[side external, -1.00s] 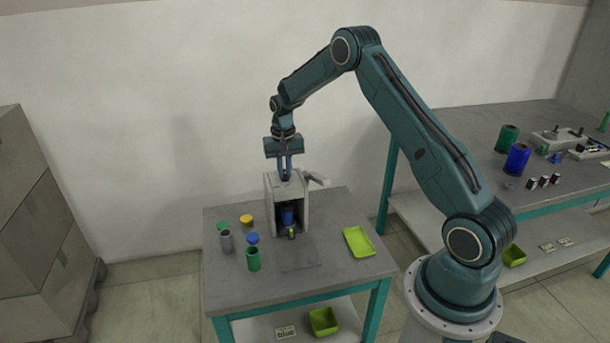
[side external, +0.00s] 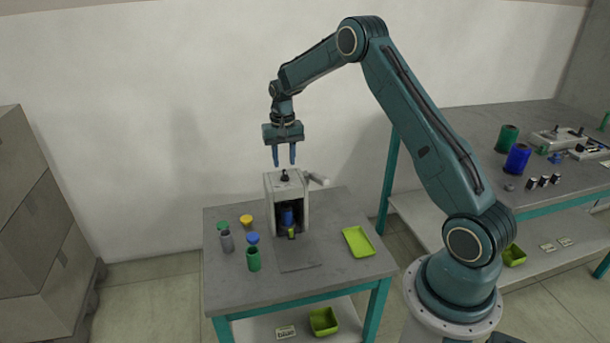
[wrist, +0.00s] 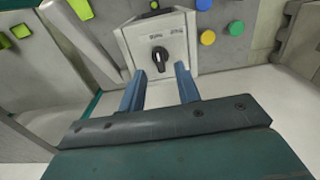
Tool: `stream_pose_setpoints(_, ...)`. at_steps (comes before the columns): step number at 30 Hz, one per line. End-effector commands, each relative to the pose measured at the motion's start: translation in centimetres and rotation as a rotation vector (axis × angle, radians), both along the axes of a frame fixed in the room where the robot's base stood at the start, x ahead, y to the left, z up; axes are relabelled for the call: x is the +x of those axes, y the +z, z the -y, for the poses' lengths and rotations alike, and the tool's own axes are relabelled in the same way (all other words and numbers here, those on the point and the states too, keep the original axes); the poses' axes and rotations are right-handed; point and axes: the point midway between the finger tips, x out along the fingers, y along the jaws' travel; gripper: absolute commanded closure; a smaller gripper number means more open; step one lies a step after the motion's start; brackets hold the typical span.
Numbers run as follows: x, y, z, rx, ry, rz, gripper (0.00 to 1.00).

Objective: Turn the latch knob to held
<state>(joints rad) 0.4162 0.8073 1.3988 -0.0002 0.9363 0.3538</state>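The latch knob (side external: 285,175) is a small black knob on top of the grey winder housing (side external: 301,212). A blue bobbin (side external: 287,216) sits inside the housing's dark opening.
A crank handle (side external: 318,180) sticks out at the housing's right. Several small spools, among them a green one (side external: 253,260) and a grey one (side external: 227,241), stand at left on the table. A lime tray (side external: 358,242) lies at right. The table's front is mostly clear.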

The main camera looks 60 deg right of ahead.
Motion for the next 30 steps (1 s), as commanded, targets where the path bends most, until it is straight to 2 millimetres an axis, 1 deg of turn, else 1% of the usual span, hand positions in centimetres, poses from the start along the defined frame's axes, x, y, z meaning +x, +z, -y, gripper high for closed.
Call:
stream_pose_setpoints(1,0.1,1.0,0.0,-0.002,0.000,0.005,0.67)
stream_pose_setpoints(9,0.1,5.7,0.0,-0.001,0.001,0.004,0.67)
stream_pose_setpoints(15,0.1,8.4,0.0,-0.001,0.001,0.003,0.67)
stream_pose_setpoints(21,0.0,9.6,0.0,0.000,0.001,0.001,0.67)
stream_pose_setpoints(30,0.0,9.8,0.0,0.000,0.001,0.000,0.67)
